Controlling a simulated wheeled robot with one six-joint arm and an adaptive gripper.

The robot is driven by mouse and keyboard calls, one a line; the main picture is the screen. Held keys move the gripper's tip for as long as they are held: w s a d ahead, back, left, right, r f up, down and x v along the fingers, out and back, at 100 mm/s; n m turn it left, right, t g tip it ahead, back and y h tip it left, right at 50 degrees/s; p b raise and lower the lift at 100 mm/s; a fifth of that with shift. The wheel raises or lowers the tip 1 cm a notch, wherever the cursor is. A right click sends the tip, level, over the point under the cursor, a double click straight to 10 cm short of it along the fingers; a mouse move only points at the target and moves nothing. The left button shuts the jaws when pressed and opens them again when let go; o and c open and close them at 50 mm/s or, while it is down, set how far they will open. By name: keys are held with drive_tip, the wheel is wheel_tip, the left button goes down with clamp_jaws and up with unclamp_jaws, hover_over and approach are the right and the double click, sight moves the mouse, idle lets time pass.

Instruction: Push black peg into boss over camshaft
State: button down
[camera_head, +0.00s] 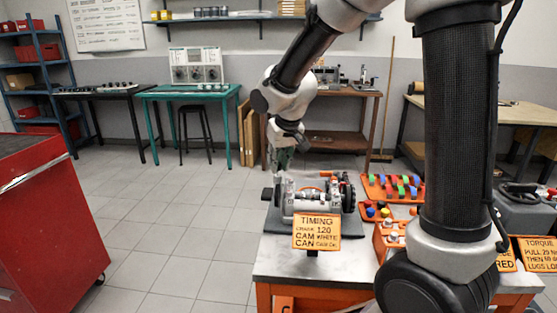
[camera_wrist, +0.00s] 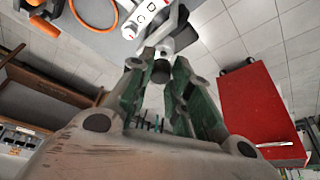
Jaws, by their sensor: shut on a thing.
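My gripper (camera_head: 284,157) is at the left end of the grey engine assembly (camera_head: 313,197) in the head view, pointing down. In the wrist view my gripper (camera_wrist: 159,68) has its green-padded fingers closed on a dark round peg (camera_wrist: 160,73). A light grey rounded part, possibly the boss (camera_wrist: 167,46), shows just past the peg. I cannot tell whether the peg touches it or sits inside it. A white, marked part of the engine (camera_wrist: 150,17) lies beyond. The camshaft cannot be made out clearly.
A timing sign (camera_head: 316,231) stands at the front of the workbench (camera_head: 278,262). An orange tray of colored pegs (camera_head: 376,188) is right of the engine. An orange ring (camera_wrist: 93,12) shows in the wrist view. A red cabinet (camera_head: 50,215) stands left, with open floor between.

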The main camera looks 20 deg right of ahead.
drive_tip(key=shift+f, duration=0.9)
drive_tip(key=c, duration=1.5)
unclamp_jaws()
drive_tip(key=shift+c, duration=0.2)
drive_tip(key=shift+r, duration=0.25)
drive_tip(key=shift+r, duration=1.2)
drive_tip(key=shift+o, duration=0.2)
drive_tip(key=o, duration=0.5)
